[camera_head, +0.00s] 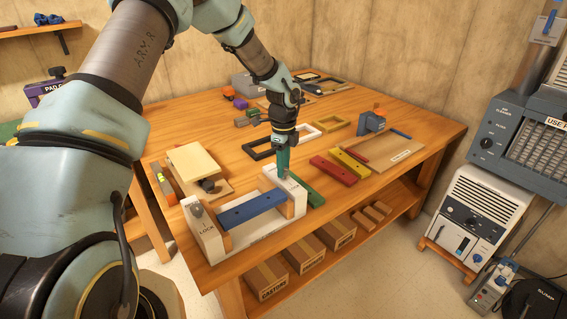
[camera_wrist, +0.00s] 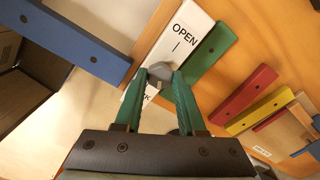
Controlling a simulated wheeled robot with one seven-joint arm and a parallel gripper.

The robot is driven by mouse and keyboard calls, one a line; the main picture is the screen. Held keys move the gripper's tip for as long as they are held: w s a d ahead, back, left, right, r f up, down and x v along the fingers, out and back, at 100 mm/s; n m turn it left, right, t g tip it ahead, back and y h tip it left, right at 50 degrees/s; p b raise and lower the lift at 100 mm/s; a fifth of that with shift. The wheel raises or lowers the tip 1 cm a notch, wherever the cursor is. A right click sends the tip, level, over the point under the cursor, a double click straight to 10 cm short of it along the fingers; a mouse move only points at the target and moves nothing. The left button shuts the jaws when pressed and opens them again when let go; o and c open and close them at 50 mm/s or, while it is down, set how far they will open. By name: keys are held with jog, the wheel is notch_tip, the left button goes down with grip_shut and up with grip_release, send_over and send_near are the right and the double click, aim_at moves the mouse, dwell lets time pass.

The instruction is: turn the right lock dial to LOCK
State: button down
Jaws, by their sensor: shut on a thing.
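A white fixture (camera_head: 243,245) stands at the table's front edge with a blue bar (camera_head: 252,208) across it. Its left end block has a grey lock dial (camera_head: 196,210) above the word LOCK. My gripper (camera_head: 284,172) points down at the right end block (camera_head: 296,196). In the wrist view my green fingers (camera_wrist: 159,76) are shut on the grey right lock dial (camera_wrist: 161,68). OPEN and a short line show beyond the dial on the white block (camera_wrist: 185,33). Part of LOCK shows on the near side, mostly hidden by the left finger. I cannot tell which way the dial points.
A green bar (camera_head: 309,192) lies close to the right of the fixture; red (camera_head: 333,170) and yellow (camera_head: 349,162) bars lie farther right. A wooden board with a cream block (camera_head: 194,160) is behind left. Cardboard boxes (camera_head: 303,252) sit on the shelf below.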

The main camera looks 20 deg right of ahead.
jog(key=m+p, duration=0.2)
jog(key=m, duration=0.3)
jog(key=shift+m, duration=0.4)
dwell(0.4)
jog(key=c, duration=0.5)
grip_release()
jog(key=shift+r, duration=0.15)
notch_tip(320, 180, up, 11)
jog(key=b, duration=0.2)
jog(key=shift+f+b, duration=0.2)
jog(key=shift+b, duration=0.1)
